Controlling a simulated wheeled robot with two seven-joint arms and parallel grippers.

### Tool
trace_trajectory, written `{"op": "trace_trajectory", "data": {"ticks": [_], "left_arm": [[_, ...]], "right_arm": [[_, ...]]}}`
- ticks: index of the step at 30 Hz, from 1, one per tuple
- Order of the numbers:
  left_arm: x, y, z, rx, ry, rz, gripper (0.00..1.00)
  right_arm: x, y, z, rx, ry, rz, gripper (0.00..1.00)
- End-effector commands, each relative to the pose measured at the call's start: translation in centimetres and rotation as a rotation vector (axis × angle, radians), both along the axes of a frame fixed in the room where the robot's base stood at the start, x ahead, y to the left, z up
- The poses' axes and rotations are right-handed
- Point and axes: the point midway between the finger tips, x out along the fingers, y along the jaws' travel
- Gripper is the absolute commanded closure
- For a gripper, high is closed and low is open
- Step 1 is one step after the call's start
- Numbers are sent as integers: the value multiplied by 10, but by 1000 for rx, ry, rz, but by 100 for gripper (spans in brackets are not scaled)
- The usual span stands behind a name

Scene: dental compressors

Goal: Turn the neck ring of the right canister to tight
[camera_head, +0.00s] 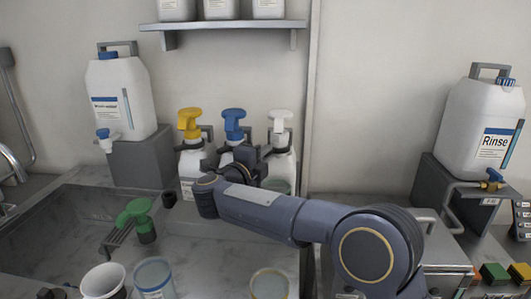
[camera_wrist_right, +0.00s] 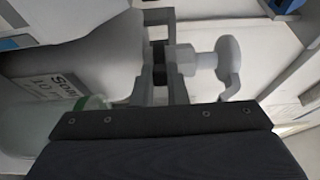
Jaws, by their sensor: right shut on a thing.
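Three white canisters with pump heads stand in a row behind the sink edge, with yellow (camera_head: 189,122), blue (camera_head: 233,122) and white (camera_head: 281,120) pumps from left to right. The right canister (camera_head: 284,172) has the white pump. My right gripper (camera_head: 262,153) reaches in front of the blue and white ones and hides parts of both. In the right wrist view, the right canister's body (camera_wrist_right: 85,68) lies to the left and its pale pump (camera_wrist_right: 215,65) to the right. My right gripper is shut on the dark neck ring (camera_wrist_right: 160,60) between them. My left gripper is not in view.
A large white canister (camera_head: 120,95) stands on a grey block at the left, and a Rinse canister (camera_head: 478,130) at the right. Open cups (camera_head: 154,276) stand in front. A shelf (camera_head: 222,25) holds more canisters above.

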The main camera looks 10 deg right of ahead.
Motion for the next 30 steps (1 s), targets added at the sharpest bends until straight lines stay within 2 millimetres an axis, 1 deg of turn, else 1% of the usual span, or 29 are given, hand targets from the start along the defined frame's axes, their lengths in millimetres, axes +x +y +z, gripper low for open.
{"op": "trace_trajectory", "data": {"ticks": [10, 11, 15, 25, 28, 30], "left_arm": [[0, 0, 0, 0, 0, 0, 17], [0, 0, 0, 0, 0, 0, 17], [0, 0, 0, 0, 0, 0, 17], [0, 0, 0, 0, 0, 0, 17], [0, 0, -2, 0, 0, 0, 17], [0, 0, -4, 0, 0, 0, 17]], "right_arm": [[0, 0, -1, 0, 1, -3, 100], [0, 0, -1, 0, 1, -3, 85], [0, 0, -1, 1, 1, -3, 66], [-2, 2, 0, 1, -1, -1, 65], [-11, 8, 0, 1, -1, 0, 65], [-21, 15, -1, 1, -1, 1, 65]]}}
